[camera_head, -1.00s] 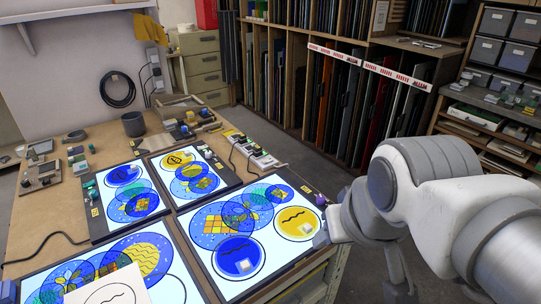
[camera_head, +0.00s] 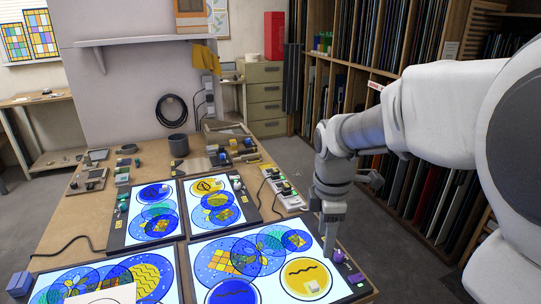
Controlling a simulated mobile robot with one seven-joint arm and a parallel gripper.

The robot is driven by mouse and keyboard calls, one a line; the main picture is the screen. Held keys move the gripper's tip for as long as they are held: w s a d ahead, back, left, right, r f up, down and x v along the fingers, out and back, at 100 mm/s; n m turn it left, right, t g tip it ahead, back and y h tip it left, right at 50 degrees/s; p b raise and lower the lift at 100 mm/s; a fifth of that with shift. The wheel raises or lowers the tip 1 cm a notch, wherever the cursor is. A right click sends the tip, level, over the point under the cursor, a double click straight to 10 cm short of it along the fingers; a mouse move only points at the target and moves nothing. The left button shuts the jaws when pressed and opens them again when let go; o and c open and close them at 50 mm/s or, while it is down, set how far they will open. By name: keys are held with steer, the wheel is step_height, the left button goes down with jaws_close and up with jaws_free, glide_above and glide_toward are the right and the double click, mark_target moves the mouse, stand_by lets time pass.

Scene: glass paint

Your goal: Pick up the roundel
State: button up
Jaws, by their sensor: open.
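A yellow roundel (camera_head: 300,284) with a black wavy line and a small pale block on it lies at the front right of the near lit panel (camera_head: 205,250). A blue roundel (camera_head: 226,294) with a wavy line lies to its left, cut off by the bottom edge. Which one the task means I cannot tell. My gripper (camera_head: 328,254) points down near the back right edge of the yellow roundel. It is open and holds nothing visible; the gap between its fingers is hard to see.
Other lit panels with overlapping coloured discs (camera_head: 155,214) cover the table to the left and behind. A purple knob (camera_head: 338,256) stands close right of my gripper. A dark grey pot (camera_head: 179,145) and small tools stand farther back. Glass racks (camera_head: 425,200) are at right.

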step_height(320, 180, down, 3)
steer(key=w+n+g, duration=0.1)
steer(key=w+n, duration=0.2)
glide_above(314, 285)
steer(key=s, duration=0.1)
steer(key=shift+n, duration=0.4)
steer(key=f, duration=0.6)
steer(key=f+b, duration=0.1)
steer(key=f, duration=0.5)
steer(key=shift+a, duration=0.2)
steer(key=shift+w+d+f, duration=0.1)
steer(key=shift+w+f, duration=0.05)
steer(key=shift+f, duration=0.85)
steer(key=shift+w+d+f, duration=0.1)
steer(key=shift+w+f, duration=0.05)
steer(key=shift+f, duration=0.85)
steer(key=shift+w+d+f, duration=0.1)
steer(key=shift+w+f, duration=0.05)
steer(key=shift+f, duration=0.85)
jaws_close()
